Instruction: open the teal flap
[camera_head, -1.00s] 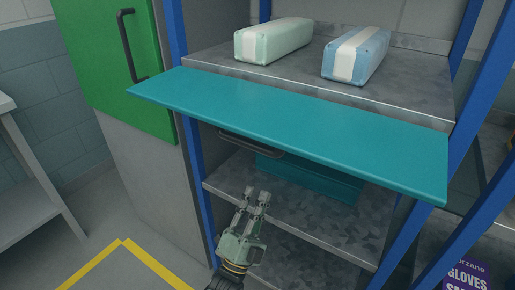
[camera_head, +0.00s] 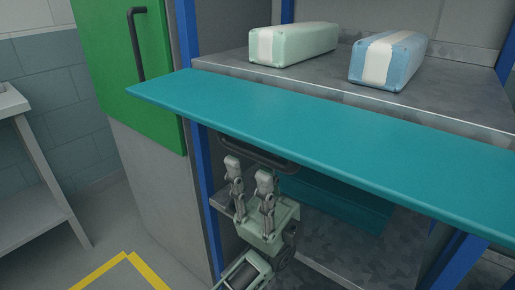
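The teal flap (camera_head: 330,120) sticks out from the blue-framed shelf as a nearly level panel, and its right end runs out of the picture. A dark bar handle (camera_head: 262,156) shows below the flap's front edge, partly hidden by the flap. My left gripper (camera_head: 250,172) points up under the flap, with its two fingers apart and nothing between them. Its fingertips are close to the handle in the picture; I cannot tell whether they touch it. My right gripper is not in view.
A pale green pack (camera_head: 300,42) and a blue pack (camera_head: 388,60) lie on the shelf above the flap. A green door with a dark handle (camera_head: 137,45) is at the left. A grey side table (camera_head: 42,185) stands at the far left. Floor with yellow tape (camera_head: 128,262) is clear.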

